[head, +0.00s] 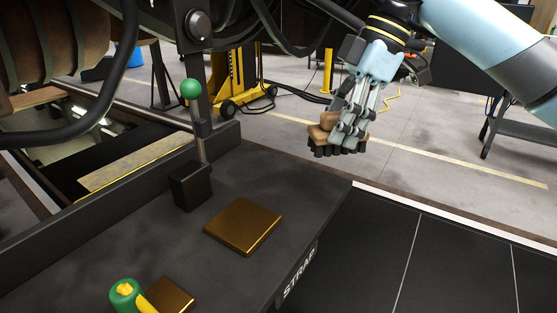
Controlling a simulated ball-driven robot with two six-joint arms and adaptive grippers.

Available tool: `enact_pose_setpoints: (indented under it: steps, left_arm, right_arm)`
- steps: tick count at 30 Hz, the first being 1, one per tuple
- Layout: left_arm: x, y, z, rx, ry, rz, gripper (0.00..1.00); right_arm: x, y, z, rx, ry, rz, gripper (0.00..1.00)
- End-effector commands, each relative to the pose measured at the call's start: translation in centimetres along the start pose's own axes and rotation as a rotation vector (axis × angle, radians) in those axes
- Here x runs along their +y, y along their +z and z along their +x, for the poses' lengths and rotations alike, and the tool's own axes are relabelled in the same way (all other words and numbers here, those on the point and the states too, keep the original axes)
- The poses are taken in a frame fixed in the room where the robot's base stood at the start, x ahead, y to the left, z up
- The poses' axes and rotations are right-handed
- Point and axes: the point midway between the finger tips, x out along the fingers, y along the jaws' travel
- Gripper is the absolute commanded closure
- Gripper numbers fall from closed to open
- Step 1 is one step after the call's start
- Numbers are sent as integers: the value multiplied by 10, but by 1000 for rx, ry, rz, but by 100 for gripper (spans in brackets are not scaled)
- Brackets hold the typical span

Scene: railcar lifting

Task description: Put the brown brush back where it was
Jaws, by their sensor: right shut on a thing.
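The brown brush (319,133) is held in the air by my right gripper (345,130), with its dark bristles pointing down. The gripper's fingers are shut on the brush and hide part of its body. Brush and gripper appear beyond the far right corner of the dark bench (295,190), with the concrete floor behind them. My left gripper is not in view.
On the bench lie a brown-gold square plate (243,226) and a second such plate (168,297). A lever with a green ball (191,89) stands at the bench's back. A green and yellow object (126,297) is at the lower left. A yellow wheeled stand (240,80) is behind.

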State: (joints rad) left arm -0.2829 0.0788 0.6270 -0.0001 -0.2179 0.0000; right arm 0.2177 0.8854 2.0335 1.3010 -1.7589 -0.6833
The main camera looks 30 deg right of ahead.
Motion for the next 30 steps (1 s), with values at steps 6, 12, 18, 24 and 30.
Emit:
enact_pose_setpoints:
  steps: [6,12,18,24,30]
  left_arm:
    - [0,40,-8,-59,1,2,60]
    - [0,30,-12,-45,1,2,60]
    - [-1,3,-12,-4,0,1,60]
    - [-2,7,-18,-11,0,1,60]
    - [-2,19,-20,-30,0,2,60]
  right_arm:
    - [29,-23,35,12,-5,3,79]
    - [58,-39,69,6,-6,1,79]
    - [69,-44,83,0,-4,0,79]
    - [68,-34,106,-2,-6,1,79]
    - [69,-28,120,0,-2,-1,79]
